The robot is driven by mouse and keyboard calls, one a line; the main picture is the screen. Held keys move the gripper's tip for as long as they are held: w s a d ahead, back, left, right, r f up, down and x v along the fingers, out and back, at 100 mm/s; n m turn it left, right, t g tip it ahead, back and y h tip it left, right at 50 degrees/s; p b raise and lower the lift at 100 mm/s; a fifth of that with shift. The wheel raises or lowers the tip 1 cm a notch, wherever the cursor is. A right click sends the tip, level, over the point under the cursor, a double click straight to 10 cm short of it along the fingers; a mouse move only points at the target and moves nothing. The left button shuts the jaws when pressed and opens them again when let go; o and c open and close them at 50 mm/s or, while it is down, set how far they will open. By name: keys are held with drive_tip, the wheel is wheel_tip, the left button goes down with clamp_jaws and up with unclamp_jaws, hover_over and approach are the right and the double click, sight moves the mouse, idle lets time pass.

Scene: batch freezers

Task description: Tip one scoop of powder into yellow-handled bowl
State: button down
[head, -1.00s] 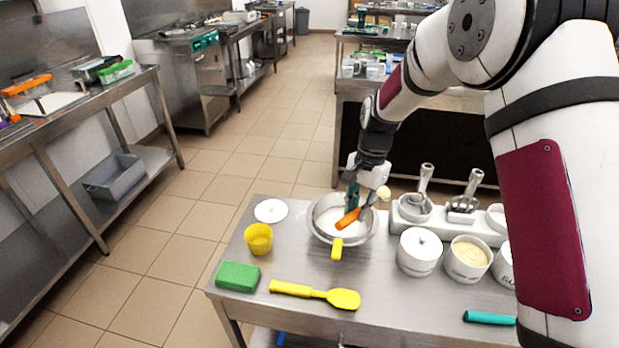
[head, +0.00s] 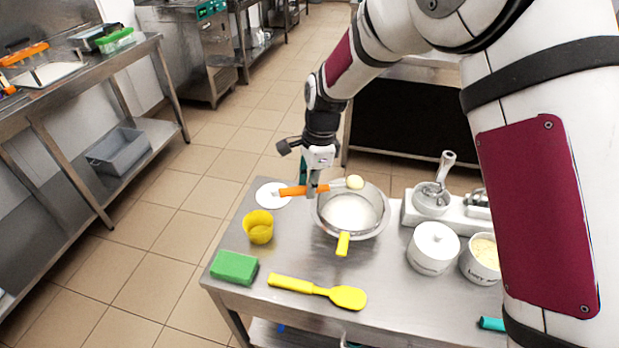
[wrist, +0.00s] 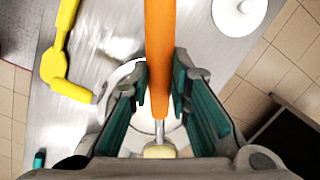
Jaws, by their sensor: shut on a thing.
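The steel bowl with the yellow handle (head: 343,243) stands on the steel table, its rim (head: 373,231) open upward and white contents inside. My gripper (head: 314,187) is shut on the orange handle (wrist: 158,50) of a scoop, just left of the bowl's far rim. The scoop's head (head: 355,182) reaches right over the far part of the bowl. It carries a pale yellow heap, which also shows low in the wrist view (wrist: 158,151). The scoop looks about level.
A yellow cup (head: 258,228), green sponge (head: 234,267) and yellow spoon (head: 318,290) lie left and in front. A white disc (head: 272,196) lies behind left. A lidded white pot (head: 433,248), a powder pot (head: 482,262) and a tool holder (head: 460,216) stand right.

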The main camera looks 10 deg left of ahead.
drive_tip(key=shift+s+d+r+t+p, duration=0.15)
drive_tip(key=shift+s+r+t+p, duration=0.2)
drive_tip(key=shift+s+t+p, duration=0.2)
drive_tip(key=shift+s+d+f+n+t+y+p, duration=0.2)
drive_tip(key=shift+s+f+t+y+p, duration=0.3)
drive_tip(key=shift+t+y, duration=1.15)
drive_tip(key=shift+s+d+f+n+t+y+p, duration=0.2)
drive_tip(key=shift+f+t+y+p, duration=0.5)
drive_tip(key=shift+t, duration=1.75)
drive_tip(key=shift+s+d+f+n+t+y+p, duration=0.25)
drive_tip(key=shift+t+y+p, duration=0.55)
drive_tip(key=shift+t+y, duration=0.9)
drive_tip(key=shift+t+h, duration=0.35)
drive_tip(key=shift+t, duration=0.1)
